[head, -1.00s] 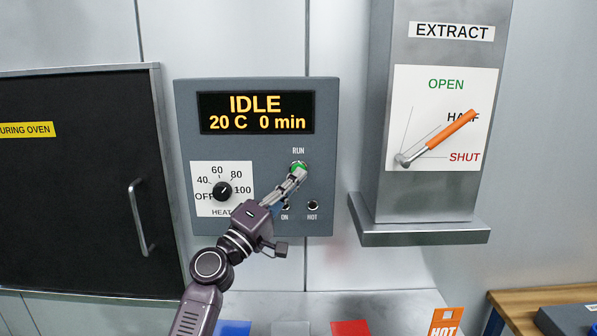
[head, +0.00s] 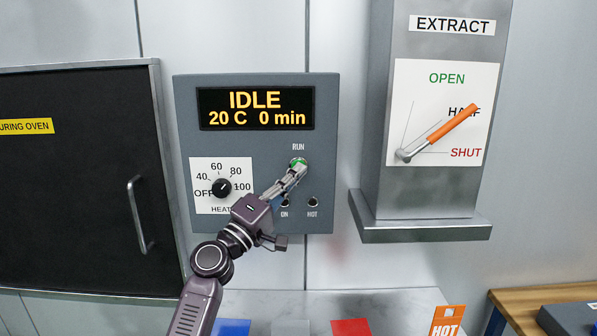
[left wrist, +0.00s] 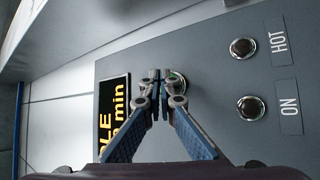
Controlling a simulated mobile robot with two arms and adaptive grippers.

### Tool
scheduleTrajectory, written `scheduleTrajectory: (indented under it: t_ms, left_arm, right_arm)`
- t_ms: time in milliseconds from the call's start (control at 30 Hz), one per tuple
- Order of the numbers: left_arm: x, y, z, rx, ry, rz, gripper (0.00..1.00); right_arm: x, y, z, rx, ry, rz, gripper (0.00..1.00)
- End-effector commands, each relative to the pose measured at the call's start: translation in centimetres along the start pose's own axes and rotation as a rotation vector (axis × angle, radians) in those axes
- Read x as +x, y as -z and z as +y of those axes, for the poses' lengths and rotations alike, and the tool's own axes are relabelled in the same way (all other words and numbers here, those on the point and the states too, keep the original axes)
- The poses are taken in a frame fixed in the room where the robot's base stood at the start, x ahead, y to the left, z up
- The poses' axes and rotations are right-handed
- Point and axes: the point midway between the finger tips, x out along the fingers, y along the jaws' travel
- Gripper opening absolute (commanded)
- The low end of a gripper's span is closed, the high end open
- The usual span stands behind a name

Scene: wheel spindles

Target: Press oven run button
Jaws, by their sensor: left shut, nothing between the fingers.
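The green run button (head: 298,163) sits in a metal ring under the RUN label on the grey oven control panel (head: 255,146). My left gripper (head: 298,171) is shut and empty, its fingertips at the button and partly covering it. In the left wrist view the shut fingertips (left wrist: 154,76) lie over the button, and only part of its ring (left wrist: 179,84) shows. I cannot tell whether the tips touch or press it. The display (head: 256,108) reads IDLE, 20 C, 0 min. My right gripper is out of view.
The heat knob (head: 222,188) is left of my gripper. The ON lamp (head: 285,202) and HOT lamp (head: 313,202) are below the button. The dark curing oven door (head: 75,190) is at left. The extract lever (head: 440,132) is at right, on a grey housing with a protruding ledge.

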Motion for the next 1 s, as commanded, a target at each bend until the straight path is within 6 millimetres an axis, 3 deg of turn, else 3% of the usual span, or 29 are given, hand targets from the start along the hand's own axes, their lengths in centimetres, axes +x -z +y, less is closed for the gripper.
scheduleTrajectory:
  t_ms: [1000]
  left_arm:
    - [0.38,0.27,-0.28,0.0,0.0,0.0,0.0]
  right_arm:
    - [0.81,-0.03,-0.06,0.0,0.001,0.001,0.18]
